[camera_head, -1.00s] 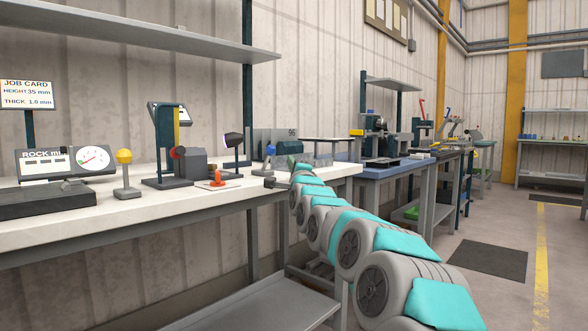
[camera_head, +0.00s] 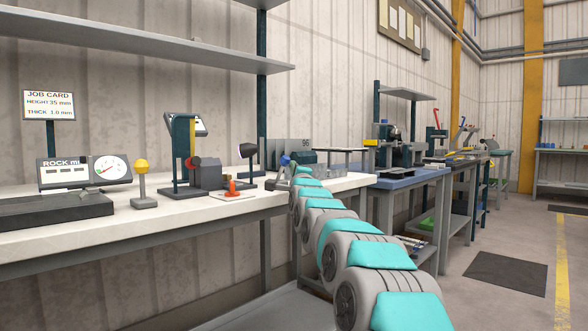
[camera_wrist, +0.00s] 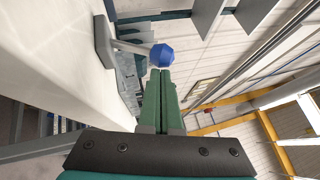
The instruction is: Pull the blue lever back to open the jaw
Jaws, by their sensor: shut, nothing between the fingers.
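The blue lever has a blue ball knob (camera_wrist: 161,55) on a pale rod that rises from a grey base (camera_wrist: 103,40) in the wrist view. In the head view the blue knob (camera_head: 285,160) stands at the right end of the white bench, just left of the far end of my arm. My gripper (camera_wrist: 160,72) has green fingers pressed together with nothing between them. Its tips are right by the knob in the wrist view; I cannot tell whether they touch it. In the head view my arm hides the fingers. The jaw cannot be made out.
The white bench (camera_head: 100,224) carries a dial gauge (camera_head: 110,170), a yellow-knobbed post (camera_head: 141,168), a small press (camera_head: 183,155) and an orange piece (camera_head: 232,187). A shelf (camera_head: 130,43) hangs above. A blue bench (camera_head: 400,179) stands to the right. Floor beyond it is open.

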